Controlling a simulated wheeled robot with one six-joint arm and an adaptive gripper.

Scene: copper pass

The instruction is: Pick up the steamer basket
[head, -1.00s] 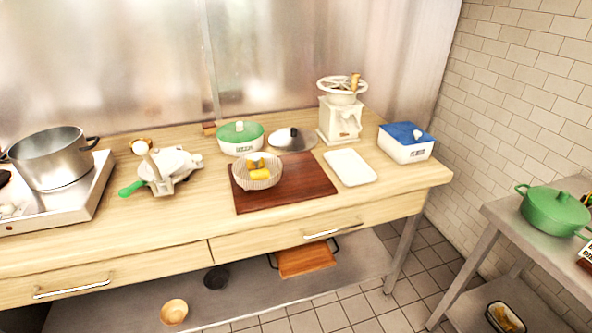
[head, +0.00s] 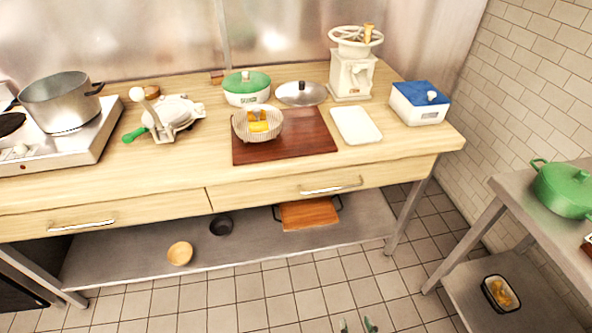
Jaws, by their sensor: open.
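The steamer basket (head: 259,138), round and pale with a ribbed wall, sits on the left part of a dark red-brown board (head: 308,136) on the wooden counter. Yellow pieces (head: 258,126) lie in it. Two small fingertips of my gripper (head: 357,325) show at the bottom edge, apart and with nothing between them. They are over the floor, in front of the counter and well away from the basket. The rest of my gripper is out of view.
A green-lidded pot (head: 246,88) and a silver lid (head: 301,93) stand behind the basket. A white tray (head: 356,125) lies right of the board, with a white grinder (head: 352,75) behind. A white press (head: 170,117) stands left. The floor in front is clear.

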